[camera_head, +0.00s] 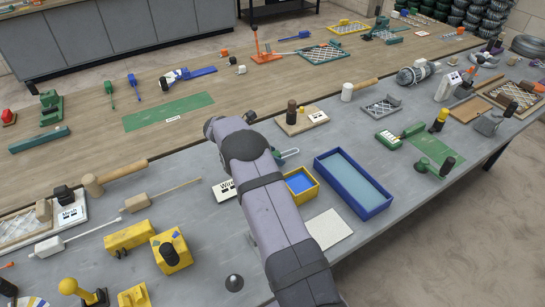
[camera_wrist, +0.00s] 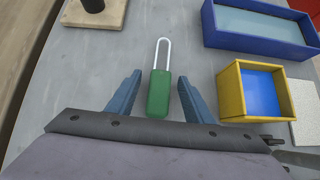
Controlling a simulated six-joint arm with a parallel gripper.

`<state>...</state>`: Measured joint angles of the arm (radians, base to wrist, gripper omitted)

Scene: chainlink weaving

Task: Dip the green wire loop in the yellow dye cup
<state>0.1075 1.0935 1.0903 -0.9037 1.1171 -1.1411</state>
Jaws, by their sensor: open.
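The green wire loop tool lies on the grey table, with a green handle (camera_wrist: 159,93) and a pale wire loop pointing away from me in the wrist view. Part of it shows beside my arm in the head view (camera_head: 287,153). My gripper (camera_wrist: 159,80) is open, with one blue finger on each side of the handle and gaps between; whether the fingers are at its height I cannot tell. The yellow dye cup (camera_wrist: 231,92) is a square yellow box with blue inside, to the right of the handle. It also shows in the head view (camera_head: 305,198). My arm hides the gripper there.
A long blue tray (camera_wrist: 212,28) with pale blue liquid stands beyond the cup. A pale square mat (camera_head: 328,229) lies near the cup. A wooden block with a dark knob (camera_wrist: 95,10) is at the far left. Bare table surrounds the tool.

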